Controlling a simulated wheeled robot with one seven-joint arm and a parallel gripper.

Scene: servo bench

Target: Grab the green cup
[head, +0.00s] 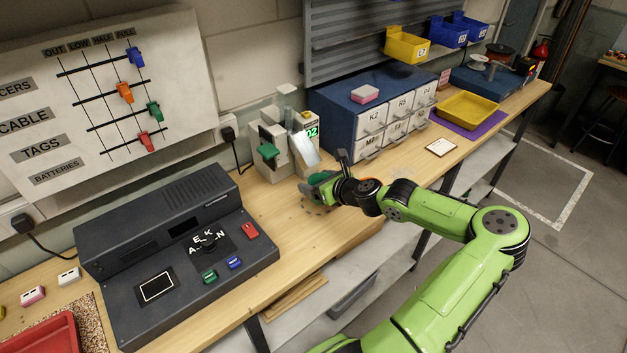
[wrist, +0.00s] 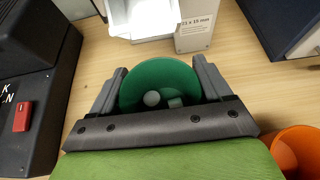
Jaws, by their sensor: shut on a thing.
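The green cup (wrist: 158,82) sits between the two fingers of my gripper (wrist: 160,90) in the wrist view, and both fingers close on its sides. I look down into its open top. A pale round thing and a pale blocky thing lie inside it. In the head view the green cup (head: 320,177) is mostly hidden behind my gripper (head: 322,188), over the bench in front of the white dispenser. I cannot tell if the cup touches the bench.
An orange cup (wrist: 298,150) stands close at the right in the wrist view. The white dispenser (head: 272,135) is just behind. A dark console (head: 175,255) is at the left, and a blue drawer cabinet (head: 340,118) at the right. Bare bench lies around a small framed card (head: 440,147).

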